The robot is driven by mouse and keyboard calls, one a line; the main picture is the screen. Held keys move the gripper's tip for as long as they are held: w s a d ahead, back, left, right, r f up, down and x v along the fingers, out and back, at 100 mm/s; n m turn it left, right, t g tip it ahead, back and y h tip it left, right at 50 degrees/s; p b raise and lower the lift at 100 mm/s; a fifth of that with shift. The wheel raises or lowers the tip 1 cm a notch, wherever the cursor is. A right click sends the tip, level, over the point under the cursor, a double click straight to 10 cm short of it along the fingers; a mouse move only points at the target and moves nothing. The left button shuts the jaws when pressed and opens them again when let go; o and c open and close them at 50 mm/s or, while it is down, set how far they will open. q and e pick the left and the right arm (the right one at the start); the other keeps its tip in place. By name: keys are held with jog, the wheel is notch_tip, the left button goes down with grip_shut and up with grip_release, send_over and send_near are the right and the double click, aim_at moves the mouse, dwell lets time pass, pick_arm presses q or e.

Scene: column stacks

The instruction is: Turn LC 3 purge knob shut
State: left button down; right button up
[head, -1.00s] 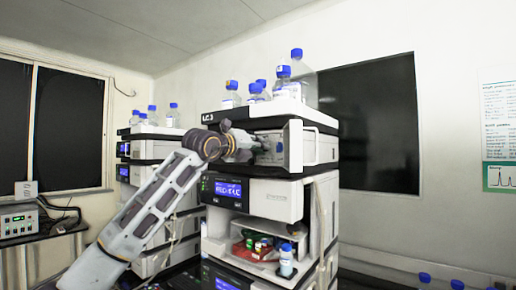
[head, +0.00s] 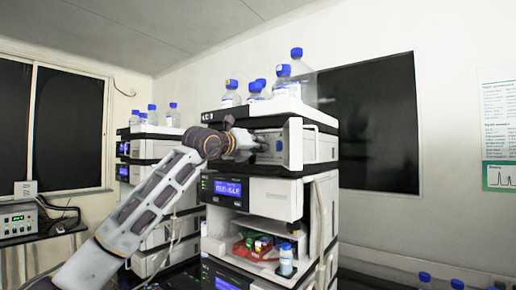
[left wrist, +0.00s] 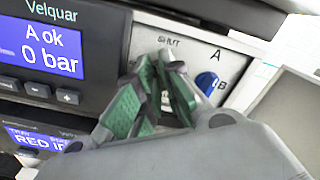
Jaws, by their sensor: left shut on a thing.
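The LC 3 stack (head: 212,116) stands in the middle of the head view, its label on the top module. My left gripper (head: 246,143) reaches the recessed front of the module under that label. In the left wrist view my left gripper (left wrist: 156,78) has its green-padded fingers close together, below the printed word SHUT (left wrist: 168,41). A blue knob (left wrist: 207,82) beside the letters A and B sits just right of the fingers. My right gripper is not in view.
A display (left wrist: 45,45) reading "A ok 0 bar" lies left of the fingers. The module's open door (head: 295,144) stands to the right of my gripper. Blue-capped bottles (head: 283,85) stand on top of the stack. A second stack (head: 150,145) is behind my arm.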

pick_arm(q)
jog(key=m, duration=0.6)
jog(key=shift+b, duration=0.4)
dwell(0.3)
jog(key=c, duration=1.9)
grip_release()
jog(key=shift+o, duration=0.2)
jog(key=v, duration=1.2)
jog(key=shift+m, duration=0.3)
